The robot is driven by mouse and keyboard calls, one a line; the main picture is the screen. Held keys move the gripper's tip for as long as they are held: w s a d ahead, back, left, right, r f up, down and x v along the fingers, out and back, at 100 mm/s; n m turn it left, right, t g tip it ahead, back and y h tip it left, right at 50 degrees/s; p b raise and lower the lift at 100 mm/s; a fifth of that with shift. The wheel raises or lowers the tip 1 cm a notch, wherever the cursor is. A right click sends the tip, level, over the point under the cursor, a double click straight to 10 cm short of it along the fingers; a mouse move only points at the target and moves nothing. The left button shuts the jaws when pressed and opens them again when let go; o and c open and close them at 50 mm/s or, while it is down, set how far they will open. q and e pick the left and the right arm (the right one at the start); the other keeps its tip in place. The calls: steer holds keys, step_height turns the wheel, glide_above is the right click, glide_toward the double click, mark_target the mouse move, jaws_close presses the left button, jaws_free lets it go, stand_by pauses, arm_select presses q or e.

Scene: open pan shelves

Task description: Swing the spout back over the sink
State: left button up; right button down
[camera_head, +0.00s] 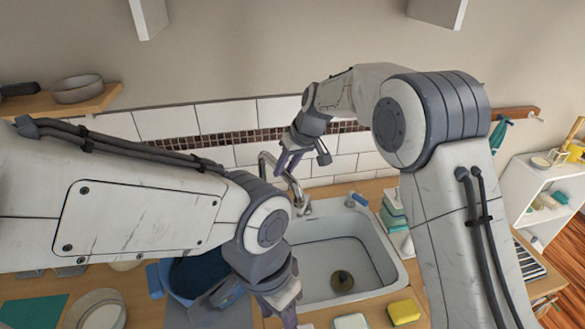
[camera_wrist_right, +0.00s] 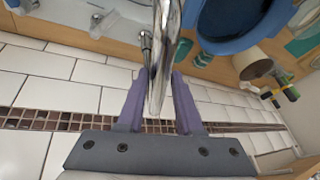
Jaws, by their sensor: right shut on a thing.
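The chrome spout (camera_head: 283,172) rises from the faucet at the back edge of the white sink (camera_head: 372,235) and bends toward the left. In the right wrist view the spout (camera_wrist_right: 160,70) runs between the purple fingers of my right gripper (camera_wrist_right: 160,82), which is shut on it. In the head view my right gripper (camera_head: 290,157) is at the upper part of the spout. My left gripper (camera_head: 270,300) is low, by the blue pot (camera_head: 190,278) left of the sink. Its fingers are partly hidden, so their opening is unclear.
The blue pot also shows close to the spout in the wrist view (camera_wrist_right: 238,25). A yellow sponge (camera_head: 404,312) lies at the sink's front edge.

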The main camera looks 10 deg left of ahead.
steer(key=shift+w+d+r, duration=0.1)
steer(key=shift+w, duration=0.05)
steer(key=c, duration=0.6)
jaws_free()
steer(key=b+v, duration=0.3)
steer(key=v, duration=0.7)
steer(key=shift+d+r, duration=0.1)
steer(key=shift+r, duration=0.05)
steer(key=s+d+f+h+b, duration=0.1)
steer(key=s+d+f, duration=0.2)
steer(key=s, duration=0.9)
steer(key=s+d+f+g+h+b, duration=0.1)
steer(key=s+d+f+b, duration=0.1)
steer(key=s+f, duration=0.6)
steer(key=s+d+f+g+h+b, duration=0.1)
steer(key=s+d+f, duration=0.3)
steer(key=s, duration=1.2)
step_height(320, 180, down, 2)
steer(key=shift+f+b, duration=0.1)
steer(key=shift+b, duration=0.65)
